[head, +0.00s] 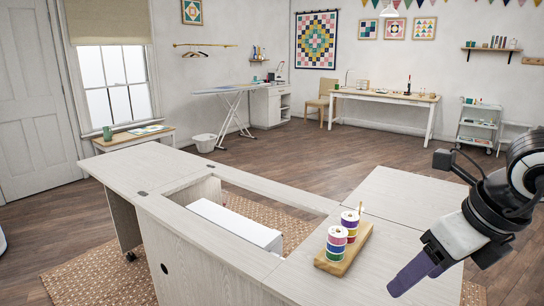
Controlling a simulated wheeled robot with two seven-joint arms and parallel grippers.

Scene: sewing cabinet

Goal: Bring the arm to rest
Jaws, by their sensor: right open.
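My right arm comes in from the right edge, and my right gripper (405,279) hangs at the lower right, over the right end of the pale wooden sewing cabinet (382,223). Its purple fingers point down and left, with nothing seen between them. It is open and apart from the spool stand. My left gripper is not in view.
A wooden spool stand (347,255) with stacked coloured thread spools (336,243) stands on the cabinet, just left of my right gripper. A long opening in the cabinet top holds a white box-like piece (235,224). The cabinet's left leaf (145,166) is bare.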

